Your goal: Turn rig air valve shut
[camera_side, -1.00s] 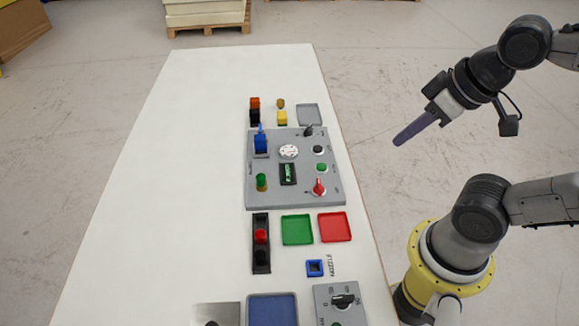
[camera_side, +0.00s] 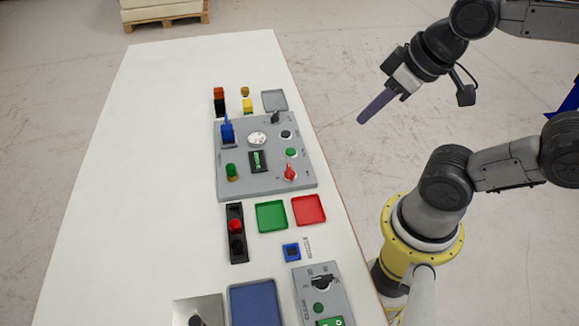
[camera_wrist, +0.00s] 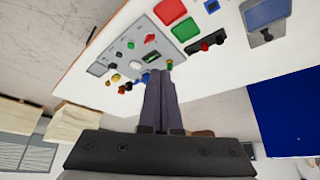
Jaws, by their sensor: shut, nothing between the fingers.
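The grey rig panel (camera_side: 305,186) lies on the white table. It carries a red knob (camera_side: 290,173), a dark knob (camera_side: 275,117), a blue lever (camera_side: 228,132), a round white gauge (camera_side: 257,138) and a green-lit display (camera_side: 256,160). I cannot tell which control is the air valve. My gripper (camera_side: 362,121) is shut and empty, its long purple-grey fingers together. It hangs in the air to the right of the table, apart from the panel. In the wrist view the panel (camera_wrist: 172,60) and red knob (camera_wrist: 150,38) show beyond the finger ends.
Green (camera_side: 272,216) and red (camera_side: 308,210) trays, a black button holder (camera_side: 236,249), a blue nozzle block (camera_side: 291,252) and a second grey dial panel (camera_side: 338,297) lie nearer. Small coloured blocks (camera_side: 219,105) stand behind the panel. The table's left side (camera_side: 130,180) is clear.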

